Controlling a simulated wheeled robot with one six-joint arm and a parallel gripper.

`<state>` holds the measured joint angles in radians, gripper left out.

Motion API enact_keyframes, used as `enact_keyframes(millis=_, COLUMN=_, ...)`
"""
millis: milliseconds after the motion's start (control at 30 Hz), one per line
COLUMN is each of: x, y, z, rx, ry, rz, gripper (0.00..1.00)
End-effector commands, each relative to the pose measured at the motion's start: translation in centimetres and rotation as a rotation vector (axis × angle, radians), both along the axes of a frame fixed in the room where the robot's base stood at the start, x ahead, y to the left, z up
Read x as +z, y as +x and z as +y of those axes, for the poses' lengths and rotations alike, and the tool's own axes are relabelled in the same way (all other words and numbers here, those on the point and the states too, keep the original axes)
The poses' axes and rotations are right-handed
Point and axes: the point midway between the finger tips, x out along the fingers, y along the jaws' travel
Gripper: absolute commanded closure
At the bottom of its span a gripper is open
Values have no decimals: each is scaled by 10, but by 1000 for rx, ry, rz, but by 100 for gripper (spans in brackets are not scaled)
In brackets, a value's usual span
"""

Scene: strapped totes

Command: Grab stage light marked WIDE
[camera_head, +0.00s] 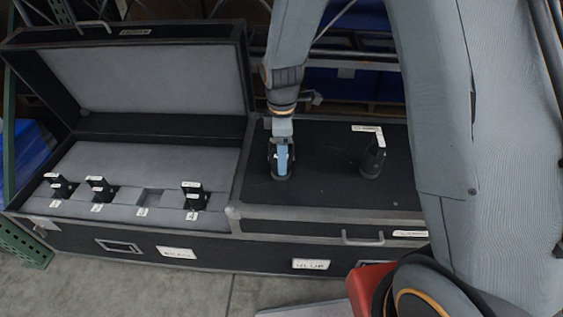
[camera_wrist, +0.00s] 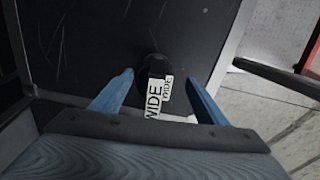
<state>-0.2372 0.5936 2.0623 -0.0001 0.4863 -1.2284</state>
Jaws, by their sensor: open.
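The stage light marked WIDE (camera_wrist: 151,66) stands in the wrist view as a small black piece on a dark lid, with white labels reading WIDE. In the head view its dark base (camera_head: 280,174) shows on the lid of the right-hand case, with its upper part largely hidden by my gripper. My gripper (camera_head: 283,162) points down at it. In the wrist view my gripper (camera_wrist: 160,77) is open, with one blue finger on each side of the light and a visible gap to each.
A second black light (camera_head: 373,160) stands to the right on the same lid (camera_head: 325,190). The open case (camera_head: 215,157) at left has grey foam holding several black lights and an empty slot (camera_head: 148,198). Its raised lid (camera_head: 150,78) stands behind. Shelving is at the back.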

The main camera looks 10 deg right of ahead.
Motion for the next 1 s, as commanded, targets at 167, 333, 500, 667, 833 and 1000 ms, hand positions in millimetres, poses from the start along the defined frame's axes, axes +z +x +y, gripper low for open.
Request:
enact_keyframes(millis=167, x=-21, y=5, z=1, rx=0, ry=-1, rz=2, gripper=32)
enact_keyframes(millis=333, x=-43, y=7, z=1, rx=0, ry=-1, rz=2, gripper=32)
enact_keyframes(millis=500, x=-51, y=7, z=1, rx=0, ry=0, rz=-1, gripper=32)
enact_keyframes(millis=667, x=-51, y=8, z=1, rx=0, ry=0, rz=-1, gripper=32)
enact_keyframes(millis=833, x=-51, y=7, z=1, rx=0, ry=0, rz=-1, gripper=56)
enact_keyframes(millis=1000, x=-51, y=7, z=1, rx=0, ry=0, rz=-1, gripper=85)
